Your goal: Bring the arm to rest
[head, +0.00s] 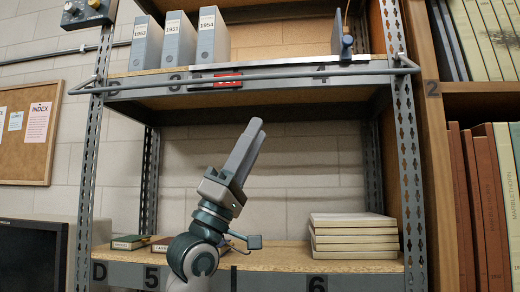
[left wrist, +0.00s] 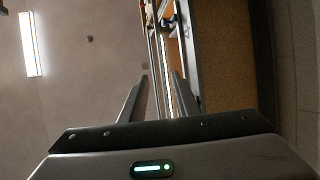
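My left arm comes up from the bottom of the head view in front of the shelf unit. My left gripper (head: 254,128) points up and slightly right, in front of the gap between the lower and upper shelves. Nothing is between its fingers. In the left wrist view the two fingers of this gripper (left wrist: 159,78) stand apart with a clear gap. My right gripper is in neither view.
The upper shelf board (head: 260,98) with a grey rail (head: 250,80) lies above the gripper. Grey binders (head: 180,40) stand on it. The lower shelf (head: 275,256) holds a stack of books (head: 353,237) at right and small books (head: 130,242) at left. A bookcase (head: 437,150) stands right.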

